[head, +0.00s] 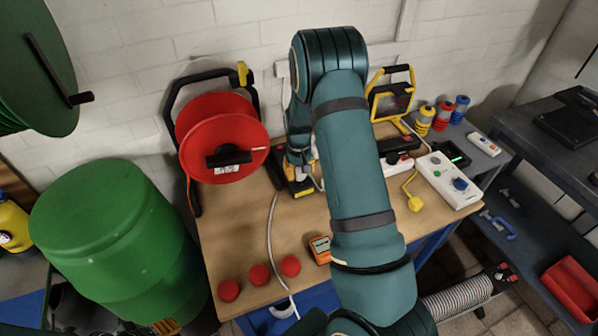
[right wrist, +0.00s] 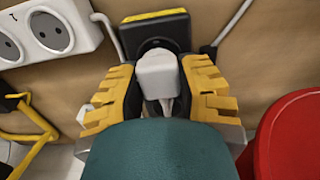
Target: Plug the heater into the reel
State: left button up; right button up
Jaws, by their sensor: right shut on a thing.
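The red cable reel (head: 222,130) stands in its black frame at the back left of the table. My right arm reaches over the table, and its gripper (head: 299,172) is low, just right of the reel. In the right wrist view, my right gripper (right wrist: 160,98) is shut on a white plug (right wrist: 157,75). The plug is against or just above a black socket block with a yellow edge (right wrist: 155,30); I cannot tell whether it is seated. The block also shows in the head view (head: 300,188). I cannot identify the heater with certainty. My left gripper is not in view.
A grey cable (head: 273,225) runs down the table. Red knobs (head: 259,275) and an orange meter (head: 320,248) are at the front. A green drum (head: 115,240) is left.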

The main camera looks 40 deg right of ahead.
aim_at(299, 170)
jog(key=shift+f+b, duration=0.5)
jog(key=shift+f, duration=0.15)
jog(key=o, duration=1.1)
notch_tip(299, 170, up, 12)
jog(key=shift+r, duration=0.1)
dwell(0.5)
